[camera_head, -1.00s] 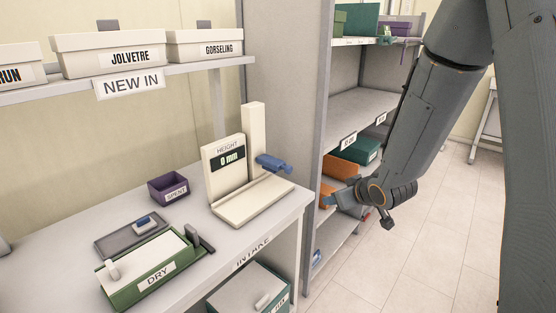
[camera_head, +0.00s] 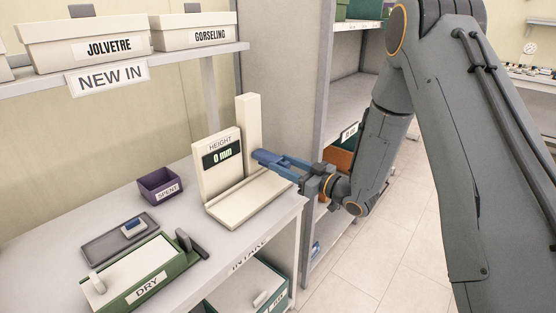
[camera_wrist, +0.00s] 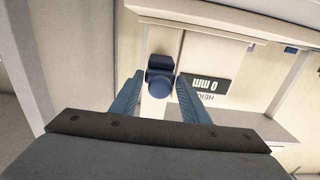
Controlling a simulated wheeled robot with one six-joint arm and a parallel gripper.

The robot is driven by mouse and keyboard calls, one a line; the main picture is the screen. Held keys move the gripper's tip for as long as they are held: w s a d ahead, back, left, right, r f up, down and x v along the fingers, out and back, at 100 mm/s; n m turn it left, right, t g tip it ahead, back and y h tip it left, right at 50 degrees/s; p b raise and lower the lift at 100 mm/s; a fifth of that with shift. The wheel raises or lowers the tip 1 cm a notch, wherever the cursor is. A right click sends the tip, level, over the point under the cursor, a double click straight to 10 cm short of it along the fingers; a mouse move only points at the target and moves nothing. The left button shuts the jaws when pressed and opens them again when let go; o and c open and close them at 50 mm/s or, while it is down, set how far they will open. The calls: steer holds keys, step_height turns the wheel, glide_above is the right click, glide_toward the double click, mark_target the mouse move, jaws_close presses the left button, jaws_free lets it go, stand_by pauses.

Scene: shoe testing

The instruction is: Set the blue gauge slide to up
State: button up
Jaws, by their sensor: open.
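The cream height gauge (camera_head: 219,170) stands on the bench with a tall post and a flat base; its display reads 0 mm. Its blue slide (camera_head: 264,157) sits low on the post, a little above the base. My gripper (camera_head: 285,167) is at the slide from the right, and its blue fingers partly hide it in the head view. In the wrist view the slide's round blue knob (camera_wrist: 160,84) lies between the fingertips of my open gripper (camera_wrist: 158,95), with a finger on either side. I cannot tell whether either finger touches it.
A purple SPENT bin (camera_head: 160,186), a grey tray (camera_head: 105,243) and a green DRY box (camera_head: 150,275) stand on the bench left of the gauge. The NEW IN shelf (camera_head: 165,62) with boxes is above left. A grey shelving unit (camera_head: 318,100) stands behind right.

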mark_target(277, 159)
steer(key=shift+x, duration=1.55)
jaws_close()
step_height(277, 159, up, 8)
steer(key=p, duration=0.4)
steer(key=shift+r, duration=0.55)
steer(key=shift+w, duration=0.1)
jaws_free()
steer(key=shift+r, duration=0.1)
steer(key=shift+d, duration=0.1)
